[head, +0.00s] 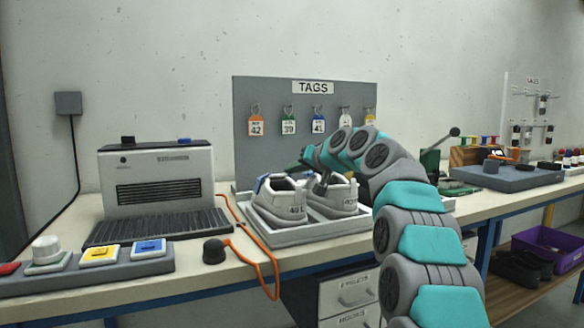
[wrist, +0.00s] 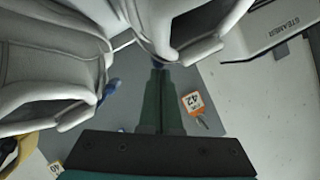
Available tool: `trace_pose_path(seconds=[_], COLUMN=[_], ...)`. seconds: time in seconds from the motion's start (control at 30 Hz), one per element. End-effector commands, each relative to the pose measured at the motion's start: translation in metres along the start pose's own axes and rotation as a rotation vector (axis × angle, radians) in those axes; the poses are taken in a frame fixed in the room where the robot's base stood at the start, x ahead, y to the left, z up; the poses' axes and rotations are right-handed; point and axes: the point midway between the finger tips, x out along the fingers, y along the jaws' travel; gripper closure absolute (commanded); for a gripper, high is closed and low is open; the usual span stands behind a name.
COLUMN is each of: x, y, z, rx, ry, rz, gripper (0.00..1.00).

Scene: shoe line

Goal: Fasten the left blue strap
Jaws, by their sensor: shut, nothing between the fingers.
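Two white shoes stand side by side in a shallow tray (head: 283,240). The left shoe (head: 279,205) has a blue strap (head: 262,183) showing at its far left side; how it lies is too small to tell. The right shoe (head: 338,202) stands beside it. In the wrist view the left shoe (wrist: 190,25) is at the top and the right shoe (wrist: 50,65) at the left, with a bit of blue (wrist: 110,89) beside it. My gripper (wrist: 158,74) has its green fingers together and empty, tips close to the left shoe's edge; contact is unclear.
A grey tag board (head: 270,95) stands behind the shoes. A steamer (head: 157,180) is to the left, with an orange cord (head: 262,245) between it and the tray. A button panel (head: 95,262) lies at the front left.

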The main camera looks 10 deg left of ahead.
Motion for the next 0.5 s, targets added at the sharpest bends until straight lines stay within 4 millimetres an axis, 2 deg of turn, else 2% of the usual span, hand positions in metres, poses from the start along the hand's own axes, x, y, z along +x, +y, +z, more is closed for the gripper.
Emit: trace_pose_path(seconds=[0.5], x=[-0.0032], y=[-0.0045], z=[-0.0068], rx=[-0.002], ry=[0.000], rz=[0.001], gripper=[1.00])
